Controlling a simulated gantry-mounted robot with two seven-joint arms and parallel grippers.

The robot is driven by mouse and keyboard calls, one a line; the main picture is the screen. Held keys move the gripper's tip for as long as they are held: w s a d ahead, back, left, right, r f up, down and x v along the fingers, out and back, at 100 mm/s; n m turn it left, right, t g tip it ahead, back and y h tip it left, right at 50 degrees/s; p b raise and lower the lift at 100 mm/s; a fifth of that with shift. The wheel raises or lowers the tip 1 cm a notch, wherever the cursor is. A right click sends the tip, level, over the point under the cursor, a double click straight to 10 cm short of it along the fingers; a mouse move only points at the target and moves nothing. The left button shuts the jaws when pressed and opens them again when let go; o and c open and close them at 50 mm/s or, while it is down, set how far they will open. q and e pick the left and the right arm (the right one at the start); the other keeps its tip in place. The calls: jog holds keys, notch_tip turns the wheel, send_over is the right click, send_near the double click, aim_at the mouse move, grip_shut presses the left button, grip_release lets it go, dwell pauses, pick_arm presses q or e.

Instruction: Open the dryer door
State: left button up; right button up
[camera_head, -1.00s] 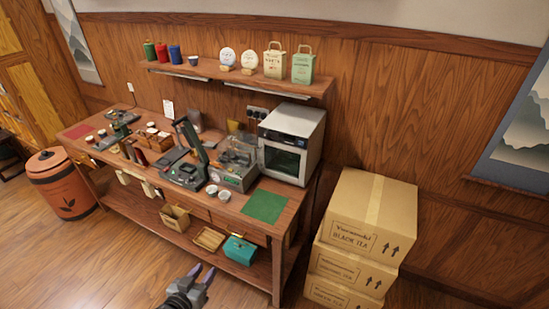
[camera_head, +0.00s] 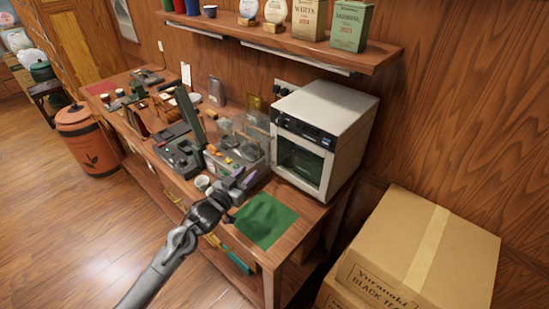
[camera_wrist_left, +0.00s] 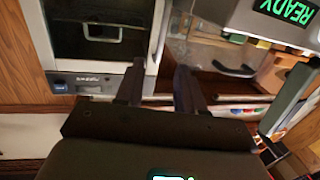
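The dryer (camera_head: 322,135) is a white box with a dark control strip and a dark glass door (camera_head: 298,163) on its front, at the right end of the workbench. The door looks closed. The dryer also shows at the upper left of the left wrist view (camera_wrist_left: 92,80), with a light bar-like handle seen against the dark glass. My left gripper (camera_head: 243,180) is in front of and left of the dryer, apart from the door, above the bench front. In the left wrist view its two fingers (camera_wrist_left: 160,82) are spread with nothing between them. My right gripper is out of view.
A green mat (camera_head: 266,220) lies on the bench before the dryer. A clear-covered machine (camera_head: 240,150) stands left of the dryer. A shelf (camera_head: 330,53) with tins hangs above. Cardboard boxes (camera_head: 410,250) stand on the floor at right.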

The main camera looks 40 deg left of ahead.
pick_arm(q)
jog(key=w+a+b, duration=0.1)
jog(key=w+b, duration=0.2)
jog(key=w, duration=0.8)
jog(key=shift+a+f, duration=0.15)
jog(key=shift+a, duration=0.05)
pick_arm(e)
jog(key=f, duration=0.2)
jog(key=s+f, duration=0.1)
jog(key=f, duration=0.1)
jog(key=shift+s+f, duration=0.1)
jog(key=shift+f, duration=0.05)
pick_arm(q)
grip_shut()
